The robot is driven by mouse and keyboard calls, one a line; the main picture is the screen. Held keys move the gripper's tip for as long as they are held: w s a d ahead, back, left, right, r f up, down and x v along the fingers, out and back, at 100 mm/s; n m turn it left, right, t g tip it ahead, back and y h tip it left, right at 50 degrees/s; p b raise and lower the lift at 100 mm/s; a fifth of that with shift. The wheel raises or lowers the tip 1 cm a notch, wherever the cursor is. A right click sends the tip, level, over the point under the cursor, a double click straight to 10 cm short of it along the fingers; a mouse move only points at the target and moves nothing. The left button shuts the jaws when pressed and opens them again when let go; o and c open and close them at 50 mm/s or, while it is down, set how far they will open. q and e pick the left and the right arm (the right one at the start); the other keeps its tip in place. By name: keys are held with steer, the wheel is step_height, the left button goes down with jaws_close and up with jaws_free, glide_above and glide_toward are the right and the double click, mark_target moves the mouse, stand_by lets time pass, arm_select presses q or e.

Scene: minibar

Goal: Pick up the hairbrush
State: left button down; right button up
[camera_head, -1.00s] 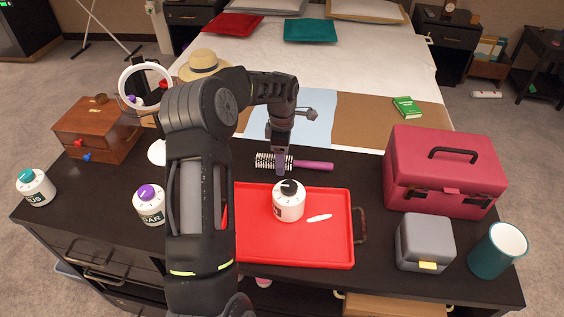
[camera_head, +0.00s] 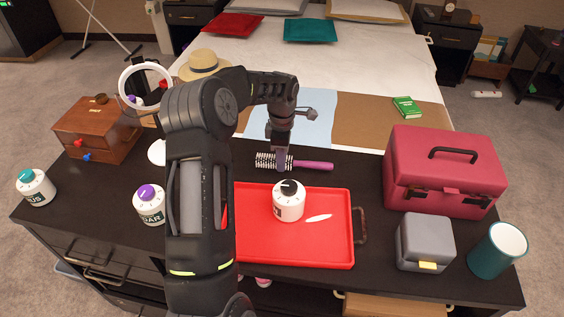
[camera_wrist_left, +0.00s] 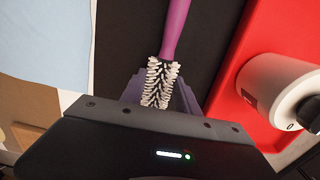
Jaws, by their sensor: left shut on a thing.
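The hairbrush has a purple handle and a round head with white bristles. In the head view the hairbrush (camera_head: 312,165) lies across the dark table just behind the red tray, handle to the right. My left gripper (camera_head: 281,162) points down over it and is shut on it near where head and handle meet. In the left wrist view the hairbrush (camera_wrist_left: 164,75) runs up the picture from between the fingers of my left gripper (camera_wrist_left: 160,92). The fingers hide part of the brush. I cannot tell whether it is clear of the table. My right gripper is not in view.
The red tray (camera_head: 338,255) in front holds a white bottle (camera_head: 289,205) with a black cap and a small white item. A maroon case (camera_head: 440,180), a grey box (camera_head: 424,245) and a teal cup (camera_head: 497,252) stand right. A wooden box (camera_head: 95,130) stands left.

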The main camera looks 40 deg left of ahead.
arm_select(q)
steer(key=shift+r, duration=0.1)
step_height(320, 180, up, 9)
steer(key=shift+f+b, duration=0.1)
steer(key=shift+b, duration=0.35)
steer(key=shift+r, duration=0.5)
steer(key=shift+s, duration=0.1)
